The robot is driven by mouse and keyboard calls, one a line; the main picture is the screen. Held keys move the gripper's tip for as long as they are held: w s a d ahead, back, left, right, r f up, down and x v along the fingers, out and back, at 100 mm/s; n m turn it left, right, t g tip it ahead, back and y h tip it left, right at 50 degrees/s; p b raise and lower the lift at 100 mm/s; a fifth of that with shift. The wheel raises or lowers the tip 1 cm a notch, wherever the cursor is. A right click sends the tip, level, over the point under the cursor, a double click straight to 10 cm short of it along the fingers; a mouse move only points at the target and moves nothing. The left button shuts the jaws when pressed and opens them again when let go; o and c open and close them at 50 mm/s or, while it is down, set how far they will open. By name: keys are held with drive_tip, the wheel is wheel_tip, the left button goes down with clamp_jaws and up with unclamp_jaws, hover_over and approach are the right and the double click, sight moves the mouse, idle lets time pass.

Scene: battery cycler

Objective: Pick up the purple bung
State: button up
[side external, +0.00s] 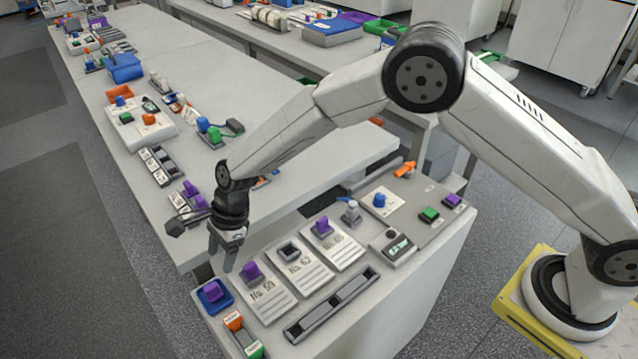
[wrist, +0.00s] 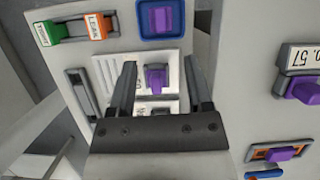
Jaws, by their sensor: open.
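Several purple bungs show. One purple bung (side external: 212,292) sits in a blue square holder (side external: 203,304) at the bench's near left corner; in the wrist view this bung (wrist: 162,19) is at the top. A second purple bung (side external: 251,270) stands on the card marked No 59 (side external: 268,303); a third purple bung (side external: 322,226) stands on a card farther right. My gripper (side external: 226,256) is open and empty, above the bench's left end. In the wrist view a purple bung on a card (wrist: 156,76) appears between the fingers, apart from them.
The No 62 card (side external: 305,272) holds a grey socket. A long grey slotted rail (side external: 332,305) lies in front. Orange and green blocks (side external: 233,322) are near the front corner. A blue knob (side external: 379,199) and green button (side external: 429,214) are at right. Another bench (side external: 300,120) stands behind.

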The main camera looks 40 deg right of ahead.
sight(211, 286)
drive_tip(key=shift+a+f+m, duration=0.15)
drive_tip(key=shift+a+f, duration=0.45)
drive_tip(key=shift+f, duration=0.2)
drive_tip(key=shift+a+f+m, duration=0.15)
drive_tip(key=shift+a+f, duration=0.4)
drive_tip(key=shift+f, duration=0.2)
drive_tip(key=shift+x, duration=2.6)
clamp_jaws()
